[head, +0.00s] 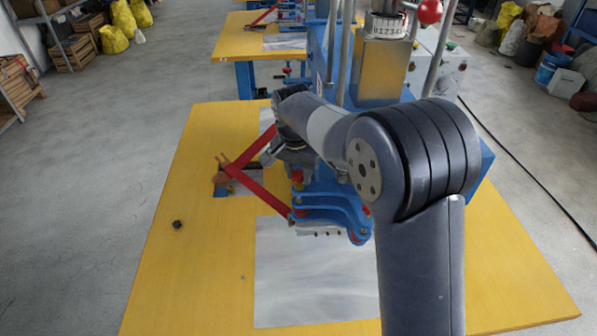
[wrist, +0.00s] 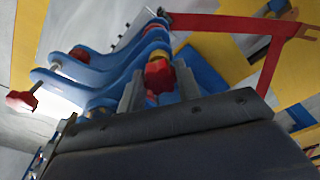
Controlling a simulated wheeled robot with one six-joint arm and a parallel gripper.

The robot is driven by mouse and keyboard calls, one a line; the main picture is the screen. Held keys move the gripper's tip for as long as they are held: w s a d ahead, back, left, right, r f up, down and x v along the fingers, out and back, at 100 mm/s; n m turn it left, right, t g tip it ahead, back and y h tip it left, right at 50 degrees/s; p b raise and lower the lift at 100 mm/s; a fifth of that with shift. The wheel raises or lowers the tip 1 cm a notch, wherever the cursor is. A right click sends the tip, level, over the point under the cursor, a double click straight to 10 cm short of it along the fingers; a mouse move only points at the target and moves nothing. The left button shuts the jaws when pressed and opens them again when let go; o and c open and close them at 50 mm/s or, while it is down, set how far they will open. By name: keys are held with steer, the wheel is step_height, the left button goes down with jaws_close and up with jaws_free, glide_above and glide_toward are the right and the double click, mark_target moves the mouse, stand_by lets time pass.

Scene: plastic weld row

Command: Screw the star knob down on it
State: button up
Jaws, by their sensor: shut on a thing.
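A red star knob (wrist: 158,76) sits between the two grey fingers of my gripper (wrist: 160,86) in the wrist view, and the gripper is shut on it. The knob is at the blue stepped clamp bracket (wrist: 100,75); the fingers hide where its stem meets the bracket, so I cannot tell how far down it is. In the head view my gripper (head: 294,160) points down at the bracket (head: 325,208), with a bit of red (head: 297,178) just under it. A second red knob (wrist: 22,100) sticks out from the bracket's other end.
A red angled bar (head: 256,188) runs beside the bracket over the yellow table (head: 175,280). A pale metal sheet (head: 310,285) lies in front. A small dark part (head: 177,224) lies on the left, where the table is mostly clear. A blue machine column stands behind my arm.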

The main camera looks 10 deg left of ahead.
steer(key=m+p, duration=0.1)
steer(key=m, duration=0.4)
steer(key=shift+r+h, duration=0.1)
steer(key=shift+h, duration=0.2)
steer(key=m+p, duration=0.1)
steer(key=m, duration=0.3)
steer(key=shift+w+g, duration=0.1)
steer(key=shift+g, duration=0.3)
steer(key=m+p, duration=0.1)
steer(key=m, duration=0.5)
steer(key=shift+a+g+p, duration=0.1)
steer(key=shift+g+p, duration=0.2)
steer(key=m, duration=0.4)
steer(key=shift+w+g+p, duration=0.1)
steer(key=shift+g+p, duration=0.2)
steer(key=shift+p, duration=0.1)
steer(key=o, duration=0.9)
